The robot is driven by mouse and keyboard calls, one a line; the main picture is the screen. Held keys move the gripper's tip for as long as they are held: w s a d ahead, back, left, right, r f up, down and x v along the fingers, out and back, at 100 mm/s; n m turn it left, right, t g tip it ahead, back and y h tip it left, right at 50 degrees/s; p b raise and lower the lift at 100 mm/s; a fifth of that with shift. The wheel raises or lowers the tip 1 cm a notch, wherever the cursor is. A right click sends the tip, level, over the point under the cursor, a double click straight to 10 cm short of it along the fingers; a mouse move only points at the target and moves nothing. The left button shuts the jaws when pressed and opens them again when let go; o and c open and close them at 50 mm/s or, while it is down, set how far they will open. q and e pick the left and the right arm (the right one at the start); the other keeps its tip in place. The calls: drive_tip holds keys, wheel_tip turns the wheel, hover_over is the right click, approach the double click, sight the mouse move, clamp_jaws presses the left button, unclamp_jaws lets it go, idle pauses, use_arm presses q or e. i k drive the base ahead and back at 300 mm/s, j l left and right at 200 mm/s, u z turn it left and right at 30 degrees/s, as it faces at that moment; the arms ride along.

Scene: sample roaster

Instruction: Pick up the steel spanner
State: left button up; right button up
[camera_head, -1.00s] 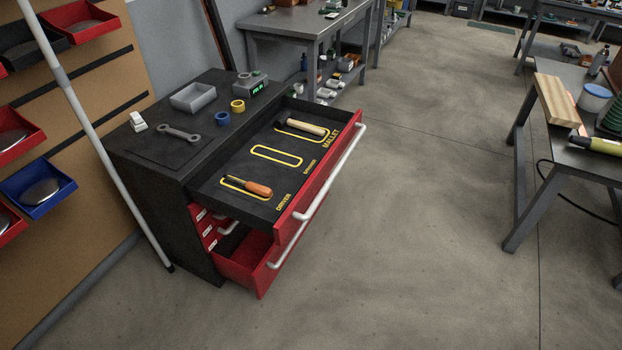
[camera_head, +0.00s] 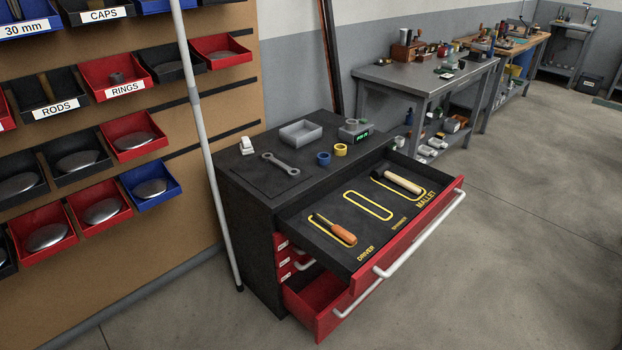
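The steel spanner (camera_head: 280,163) lies flat on the black top of the tool cabinet (camera_head: 245,183), toward its left side. It is grey, with a wider head at each end. Below it the cabinet's top drawer (camera_head: 310,232) is pulled open. The drawer holds an orange-handled screwdriver (camera_head: 336,229) in the outline marked DRIVER and a mallet (camera_head: 398,181) by the outline marked MALLET. The yellow outline between them is empty. Neither of my grippers is in view.
On the cabinet top stand a grey tray (camera_head: 301,134), a blue ring (camera_head: 323,158), a yellow ring (camera_head: 340,150) and a device with a green display (camera_head: 354,130). A lower drawer (camera_head: 318,303) is also open. A pale pole (camera_head: 207,150) rises at the cabinet's left. Floor at right is clear.

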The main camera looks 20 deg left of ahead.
sight(294, 173)
drive_tip(key=i+j, duration=0.15)
drive_tip(key=j, duration=0.25)
drive_tip(key=i+j, duration=0.15)
drive_tip(key=j, duration=0.25)
drive_tip(key=i+j+z, duration=0.1)
drive_tip(key=j, duration=0.3)
drive_tip(key=i+j, duration=0.2)
drive_tip(key=j, duration=0.2)
drive_tip(key=i+j, duration=0.15)
drive_tip(key=j, duration=0.25)
